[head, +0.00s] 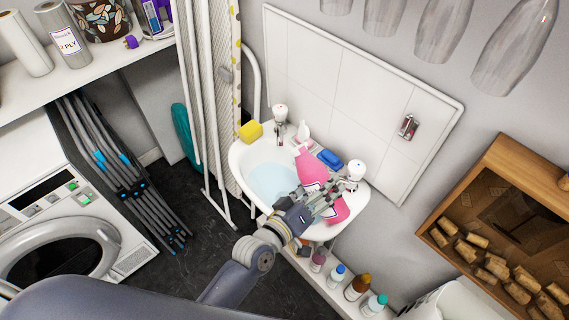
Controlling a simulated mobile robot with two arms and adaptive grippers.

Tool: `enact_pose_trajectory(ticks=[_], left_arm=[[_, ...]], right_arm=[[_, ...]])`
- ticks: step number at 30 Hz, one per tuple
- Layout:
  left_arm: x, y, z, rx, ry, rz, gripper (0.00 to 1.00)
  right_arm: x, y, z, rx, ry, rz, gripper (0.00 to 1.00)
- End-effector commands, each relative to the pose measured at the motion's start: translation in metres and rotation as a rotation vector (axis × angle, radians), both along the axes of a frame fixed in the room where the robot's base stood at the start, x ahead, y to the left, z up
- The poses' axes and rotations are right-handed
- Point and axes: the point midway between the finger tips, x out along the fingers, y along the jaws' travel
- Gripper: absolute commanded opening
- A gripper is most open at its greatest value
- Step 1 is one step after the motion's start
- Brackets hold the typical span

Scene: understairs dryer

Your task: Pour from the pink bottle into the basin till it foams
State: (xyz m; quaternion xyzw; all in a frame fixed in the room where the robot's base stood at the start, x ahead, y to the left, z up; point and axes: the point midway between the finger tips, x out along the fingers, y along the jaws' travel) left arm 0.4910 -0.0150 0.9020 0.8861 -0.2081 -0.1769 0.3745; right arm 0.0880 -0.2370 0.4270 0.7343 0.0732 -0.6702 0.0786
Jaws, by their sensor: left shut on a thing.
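The pink bottle (310,167) is over the right part of the white basin, with its white top pointing toward the wall and taps. My left gripper (325,196) is shut on the bottle, its fingers crossing the bottle's middle and hiding part of it. Pink also shows on the near side of the fingers, by the basin's front right rim. The basin (243,157) holds light blue water (272,181) on its left side. I see no stream from the bottle and no foam on the visible water. My right gripper is not in view.
A yellow sponge (250,131) and a blue item (330,159) lie on the basin's rim, near two white-topped taps (280,112). Several small bottles (358,287) stand on a ledge below. An ironing board (216,80) leans left of the basin; a wooden box of corks (480,262) is right.

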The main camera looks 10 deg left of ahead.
Motion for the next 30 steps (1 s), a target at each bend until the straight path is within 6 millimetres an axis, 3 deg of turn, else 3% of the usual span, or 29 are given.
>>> enact_pose_trajectory(ticks=[30], left_arm=[[-0.0014,-0.0027,0.0031,-0.051,0.034,0.002,0.23]], right_arm=[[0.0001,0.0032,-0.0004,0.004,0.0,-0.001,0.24]])
